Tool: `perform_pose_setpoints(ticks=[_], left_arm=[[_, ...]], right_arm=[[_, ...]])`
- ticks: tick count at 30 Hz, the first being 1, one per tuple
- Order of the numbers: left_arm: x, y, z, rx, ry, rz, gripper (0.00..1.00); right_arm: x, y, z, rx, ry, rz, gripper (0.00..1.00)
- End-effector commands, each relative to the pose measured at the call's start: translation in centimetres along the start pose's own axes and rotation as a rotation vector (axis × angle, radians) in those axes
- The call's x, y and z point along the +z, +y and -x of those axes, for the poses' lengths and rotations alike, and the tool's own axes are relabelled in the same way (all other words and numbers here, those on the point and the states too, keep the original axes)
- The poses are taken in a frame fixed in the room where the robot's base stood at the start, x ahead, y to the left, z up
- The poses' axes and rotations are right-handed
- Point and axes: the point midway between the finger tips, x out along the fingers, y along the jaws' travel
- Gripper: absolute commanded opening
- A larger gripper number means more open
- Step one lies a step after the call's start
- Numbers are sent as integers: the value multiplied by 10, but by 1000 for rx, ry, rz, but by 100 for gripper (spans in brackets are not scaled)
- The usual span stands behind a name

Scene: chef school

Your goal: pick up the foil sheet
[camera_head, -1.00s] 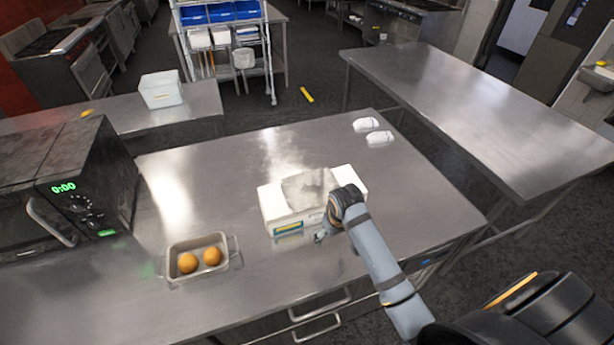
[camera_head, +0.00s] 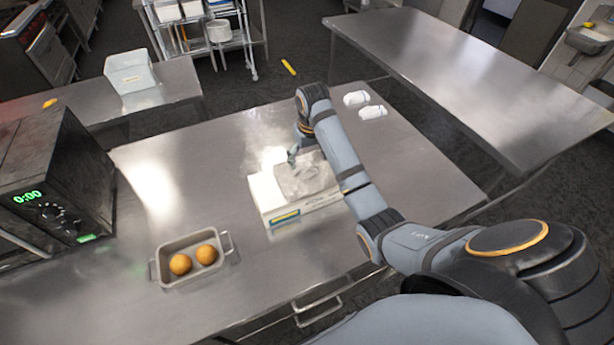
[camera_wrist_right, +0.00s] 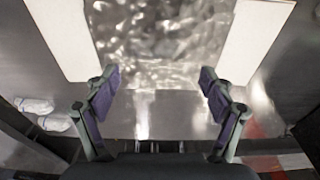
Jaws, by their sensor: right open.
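The foil sheet (camera_head: 303,182) is crinkled and grey and lies across the top of a white box (camera_head: 268,206) on the steel table. In the right wrist view the foil (camera_wrist_right: 165,42) fills the top middle, with the white box (camera_wrist_right: 253,38) showing on both sides. My right gripper (camera_head: 293,157) is at the far edge of the box, partly hidden by its own arm. My left gripper is not in view.
A metal tray (camera_head: 160,268) with two orange round items sits to the left of the box. A black microwave (camera_head: 60,190) stands at the left. Two white items (camera_head: 365,105) lie at the table's back right. The table between tray and back edge is clear.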

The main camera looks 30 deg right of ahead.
Motion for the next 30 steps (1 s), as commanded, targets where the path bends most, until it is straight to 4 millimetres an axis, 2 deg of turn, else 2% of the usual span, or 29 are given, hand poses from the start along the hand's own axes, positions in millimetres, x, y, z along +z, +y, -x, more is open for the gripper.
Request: perform_pose_setpoints(ticks=[5, 9, 14, 21, 30], left_arm=[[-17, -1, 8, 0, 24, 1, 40], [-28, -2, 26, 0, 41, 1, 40], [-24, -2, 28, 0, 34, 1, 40], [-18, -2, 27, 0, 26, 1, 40], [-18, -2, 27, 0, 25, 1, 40]], right_arm=[[0, 0, -5, 1, 0, 0, 83], [0, 1, -26, 1, -3, -1, 83], [0, 1, -50, 0, 0, -1, 83], [0, 1, -54, 1, 3, 0, 83], [0, 1, -54, 1, 3, 0, 42]])
